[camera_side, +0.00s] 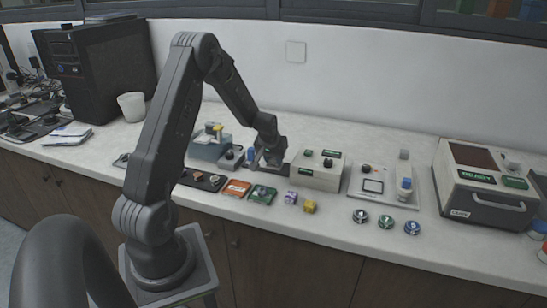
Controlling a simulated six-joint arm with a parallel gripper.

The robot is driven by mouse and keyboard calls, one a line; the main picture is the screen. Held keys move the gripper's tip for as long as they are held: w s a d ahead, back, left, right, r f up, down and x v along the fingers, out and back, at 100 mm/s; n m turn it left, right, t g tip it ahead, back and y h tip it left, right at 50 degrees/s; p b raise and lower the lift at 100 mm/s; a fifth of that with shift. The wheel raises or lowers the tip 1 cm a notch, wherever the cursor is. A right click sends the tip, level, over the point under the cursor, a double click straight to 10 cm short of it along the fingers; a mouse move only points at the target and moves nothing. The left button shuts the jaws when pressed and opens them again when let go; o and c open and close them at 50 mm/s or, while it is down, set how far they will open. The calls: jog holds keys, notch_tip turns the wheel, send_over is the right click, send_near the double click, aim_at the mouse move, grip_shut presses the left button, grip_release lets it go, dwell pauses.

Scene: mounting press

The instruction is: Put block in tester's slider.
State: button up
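A small purple block (290,198) and a small yellow block (309,206) lie on the white counter, right of the green tray. A cream box with green labels and a dark knob (318,168) stands behind them; it may be the tester, but its label is too small to read. I cannot make out a slider for certain. My gripper (266,163) points down just left of this box, behind the green tray and above and behind the blocks. Its fingers are small and dark, so I cannot tell whether they are apart or hold anything.
An orange tray (237,188) and a green tray (262,195) lie near the front edge. Several round pieces (386,222) lie at right. A flat panel device (383,186) and a large press-like machine (487,181) stand further right. A blue-grey box (207,149) stands left of the gripper.

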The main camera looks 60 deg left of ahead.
jog(key=shift+o, duration=0.5)
jog(key=shift+s+f, duration=0.1)
jog(key=shift+o, duration=0.3)
jog(key=v, duration=1.1)
jog(key=s+d+r+m+t, duration=0.1)
jog(key=d+r+m, duration=0.1)
jog(key=d+r, duration=0.35)
jog(key=s+d+r+m+h, duration=0.1)
jog(key=s+d+r, duration=0.1)
jog(key=d, duration=0.6)
jog(key=s+d+r+m+t, duration=0.1)
jog(key=d+r+m, duration=0.15)
jog(key=d, duration=0.35)
jog(key=s+d+r+m+h, duration=0.2)
jog(key=s+d+m, duration=0.1)
jog(key=s+d, duration=0.8)
jog(key=shift+s+d+r, duration=0.2)
jog(key=shift+s+d, duration=0.2)
jog(key=shift+s, duration=0.05)
